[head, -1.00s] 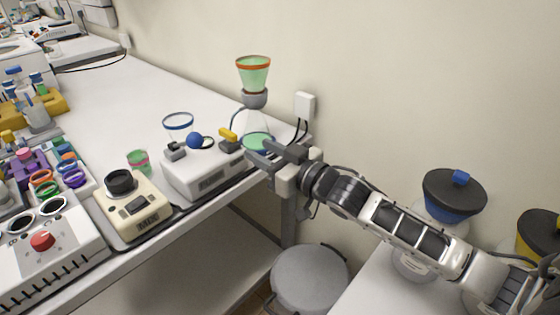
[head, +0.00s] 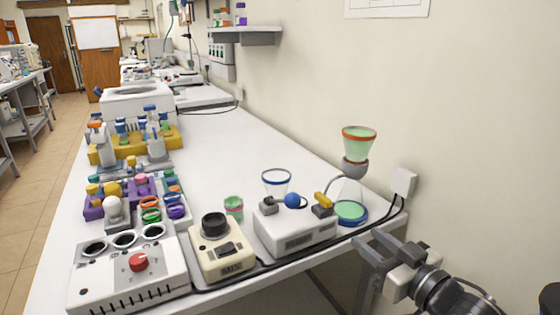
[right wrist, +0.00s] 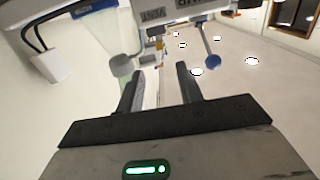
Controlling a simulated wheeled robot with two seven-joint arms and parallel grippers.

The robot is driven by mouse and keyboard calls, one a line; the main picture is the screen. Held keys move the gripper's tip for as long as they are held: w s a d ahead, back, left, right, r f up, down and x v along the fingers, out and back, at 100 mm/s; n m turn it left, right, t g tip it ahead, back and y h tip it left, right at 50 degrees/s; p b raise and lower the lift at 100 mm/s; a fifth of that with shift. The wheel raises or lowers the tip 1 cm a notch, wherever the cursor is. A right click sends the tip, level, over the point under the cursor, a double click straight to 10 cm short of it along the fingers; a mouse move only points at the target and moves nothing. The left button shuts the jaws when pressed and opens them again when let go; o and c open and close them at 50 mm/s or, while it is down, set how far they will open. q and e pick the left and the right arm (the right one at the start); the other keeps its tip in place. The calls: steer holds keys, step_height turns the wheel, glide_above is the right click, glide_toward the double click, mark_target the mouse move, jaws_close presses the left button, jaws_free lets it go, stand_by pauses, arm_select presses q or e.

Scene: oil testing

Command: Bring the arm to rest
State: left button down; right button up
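My right gripper (head: 370,243) is at the lower right of the head view, off the bench's right end and below the filter flask (head: 351,211). Its two fingers stand apart with nothing between them, as the right wrist view (right wrist: 159,72) shows. The flask has a green liquid bottom and a funnel (head: 358,143) with an orange rim and green contents on top. It stands on the bench beside a white pump box (head: 295,233) with a blue ball and a yellow part. My left gripper is in no view.
The white bench (head: 223,140) runs away along the wall. A cream mixer (head: 219,255) and a white heater block (head: 130,275) with a red knob stand at its front. A wall socket box (head: 404,182) with black cables is close above my right gripper.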

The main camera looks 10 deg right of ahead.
steer(key=s+a+f+g+h, duration=0.1)
steer(key=s+a+f+g, duration=0.2)
steer(key=s+f, duration=0.6)
steer(key=s+a+f+m+g+h, duration=0.1)
steer(key=s+a+f+g+h, duration=0.1)
steer(key=s+a+f, duration=0.4)
steer(key=s+f+g, duration=0.1)
steer(key=s+f, duration=0.2)
steer(key=f, duration=0.3)
steer(key=shift+a+f+m, duration=0.3)
steer(key=shift+f, duration=0.1)
steer(key=shift+s, duration=0.1)
